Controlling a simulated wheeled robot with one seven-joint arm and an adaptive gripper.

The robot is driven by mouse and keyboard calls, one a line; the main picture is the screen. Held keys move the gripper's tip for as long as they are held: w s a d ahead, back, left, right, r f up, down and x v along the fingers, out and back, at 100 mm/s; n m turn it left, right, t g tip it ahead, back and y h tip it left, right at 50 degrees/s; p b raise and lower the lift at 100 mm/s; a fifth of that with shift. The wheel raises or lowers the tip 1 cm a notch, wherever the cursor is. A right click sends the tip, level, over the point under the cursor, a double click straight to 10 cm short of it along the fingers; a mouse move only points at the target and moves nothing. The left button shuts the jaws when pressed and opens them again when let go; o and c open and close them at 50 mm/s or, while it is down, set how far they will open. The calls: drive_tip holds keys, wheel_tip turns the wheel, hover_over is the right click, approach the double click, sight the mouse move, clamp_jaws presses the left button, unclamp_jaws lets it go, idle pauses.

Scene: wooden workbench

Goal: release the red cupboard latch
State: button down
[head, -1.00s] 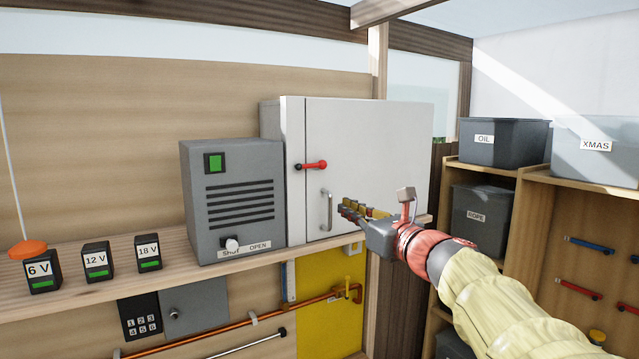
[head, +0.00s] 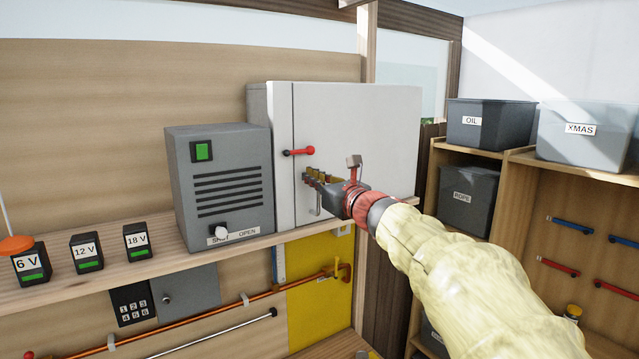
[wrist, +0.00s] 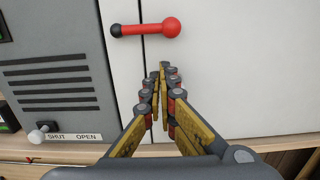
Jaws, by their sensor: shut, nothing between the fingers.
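The red latch (head: 299,152) is a short bar with a red ball end and a black end, lying nearly level across the seam of the white cupboard (head: 350,125). In the wrist view the latch (wrist: 150,28) shows above my fingertips, its red ball to the right of the seam and its black end to the left. My gripper (head: 308,178) is shut and empty, in front of the cupboard door just below the latch. It also shows in the wrist view (wrist: 161,72), apart from the latch. The door handle (head: 315,203) is partly hidden behind my gripper.
A grey vented box (head: 222,180) with a white knob over a SHUT/OPEN label stands left of the cupboard. Small voltage boxes (head: 86,252) line the shelf (head: 115,275). Grey bins (head: 490,123) stand on the right-hand shelving.

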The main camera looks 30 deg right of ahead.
sight(300, 152)
wheel_tip(300, 152, up, 3)
drive_tip(key=shift+s+a+f+p, duration=0.1)
drive_tip(key=shift+p, duration=0.35)
drive_tip(key=shift+w, duration=0.2)
drive_tip(key=shift+s, duration=0.15)
